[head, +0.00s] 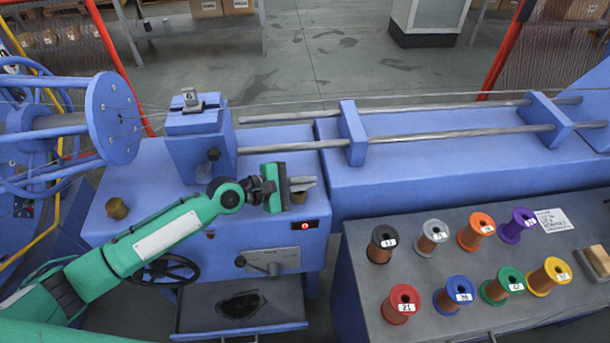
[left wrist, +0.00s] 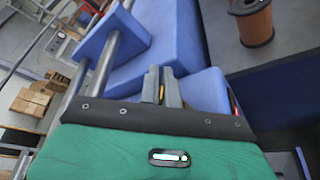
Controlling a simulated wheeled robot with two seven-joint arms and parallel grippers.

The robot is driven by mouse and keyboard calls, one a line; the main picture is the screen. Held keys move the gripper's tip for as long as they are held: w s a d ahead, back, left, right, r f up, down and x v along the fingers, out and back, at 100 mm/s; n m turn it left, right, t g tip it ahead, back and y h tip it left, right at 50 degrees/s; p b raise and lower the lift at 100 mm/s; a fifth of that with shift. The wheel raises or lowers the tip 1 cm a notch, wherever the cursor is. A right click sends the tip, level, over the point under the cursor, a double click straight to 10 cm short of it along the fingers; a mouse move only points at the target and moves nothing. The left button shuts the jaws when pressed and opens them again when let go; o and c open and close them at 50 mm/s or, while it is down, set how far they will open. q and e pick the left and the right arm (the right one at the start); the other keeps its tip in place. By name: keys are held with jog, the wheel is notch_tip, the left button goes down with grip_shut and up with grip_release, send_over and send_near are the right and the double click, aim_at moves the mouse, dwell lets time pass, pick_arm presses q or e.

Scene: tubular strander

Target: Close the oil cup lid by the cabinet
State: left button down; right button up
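My left gripper (head: 314,183) reaches over the right part of the blue machine housing (head: 262,215). Its two fingers lie close together, pointing right, with only a thin gap between them; they also show in the left wrist view (left wrist: 162,82). A small brass-brown cup (head: 298,197) shows just below the fingers, partly hidden by them; I cannot tell whether they touch or how its lid stands. A second brass-brown cup (head: 117,208) stands on the left of the housing top, apart from the gripper. My right gripper is not in view.
Several wire spools, such as the black one (head: 382,244), stand on the grey bench (head: 350,290) at right. A handwheel (head: 168,270), a lever (head: 262,266) and an open tray (head: 290,316) are on the housing front. Rods (head: 400,136) run behind the gripper.

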pick_arm(q)
jog(key=shift+s+f+m+t+b, duration=0.25)
jog(key=shift+f+m+t+b, duration=0.2)
jog(key=shift+m, duration=0.25)
jog(key=shift+s+m+b, duration=0.1)
jog(key=shift+m+b, duration=0.2)
jog(key=shift+m, duration=0.1)
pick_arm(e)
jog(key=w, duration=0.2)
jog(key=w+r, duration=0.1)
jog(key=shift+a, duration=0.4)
pick_arm(q)
jog(key=c, duration=1.6)
grip_release()
